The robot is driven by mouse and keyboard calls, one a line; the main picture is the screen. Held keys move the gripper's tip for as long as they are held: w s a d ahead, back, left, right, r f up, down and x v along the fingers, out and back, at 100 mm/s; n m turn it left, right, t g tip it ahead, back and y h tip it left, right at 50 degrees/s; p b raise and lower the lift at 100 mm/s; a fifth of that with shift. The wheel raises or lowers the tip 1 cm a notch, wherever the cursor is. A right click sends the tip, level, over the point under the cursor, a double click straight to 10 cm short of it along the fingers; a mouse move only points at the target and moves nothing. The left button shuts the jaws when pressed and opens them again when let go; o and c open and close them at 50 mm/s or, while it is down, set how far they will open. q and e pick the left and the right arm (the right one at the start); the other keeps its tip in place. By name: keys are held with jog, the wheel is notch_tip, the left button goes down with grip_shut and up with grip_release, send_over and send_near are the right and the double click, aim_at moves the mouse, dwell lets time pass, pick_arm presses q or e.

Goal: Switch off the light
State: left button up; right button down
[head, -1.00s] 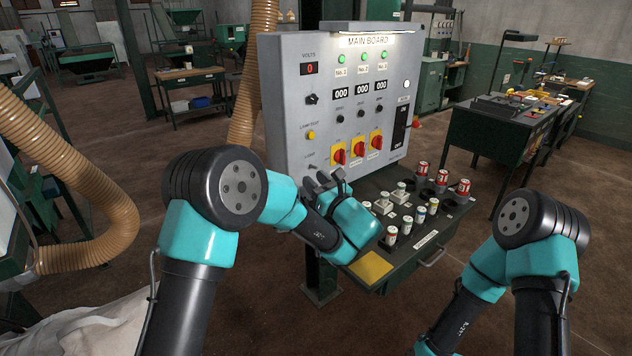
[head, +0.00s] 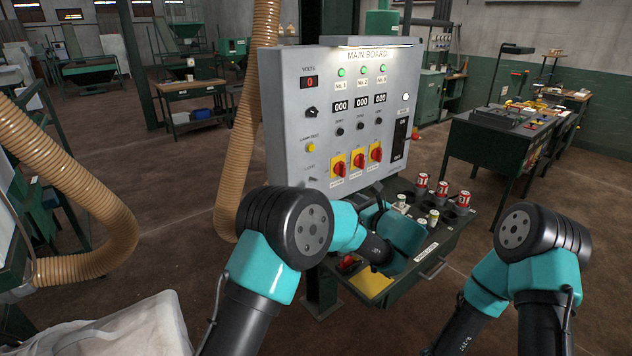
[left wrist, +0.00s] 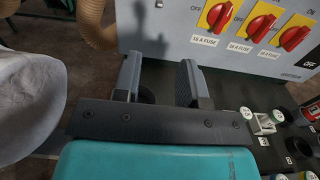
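The grey main board (head: 285,105) stands ahead, with a bright lamp strip (head: 375,44) lit along its top. A small toggle (head: 312,179) sits low on its left side, under a yellow button (head: 311,147). What seems to be this toggle shows at the top edge of the left wrist view (left wrist: 158,4). My left gripper (left wrist: 160,82) is open and empty, its two fingers apart and pointing at the board's lower part. In the head view its fingers are partly hidden behind my own wrist. My right gripper is out of frame, below the picture.
Red rotary switches (head: 358,160) line the lower board, with a black ON/OFF switch (head: 400,138) at right. A ribbed hose (head: 243,150) hangs to the left.

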aim_at(316, 179)
pick_arm(q)
jog(key=shift+w+a, duration=0.1)
jog(key=x, duration=1.7)
jog(key=shift+c, duration=0.2)
grip_shut()
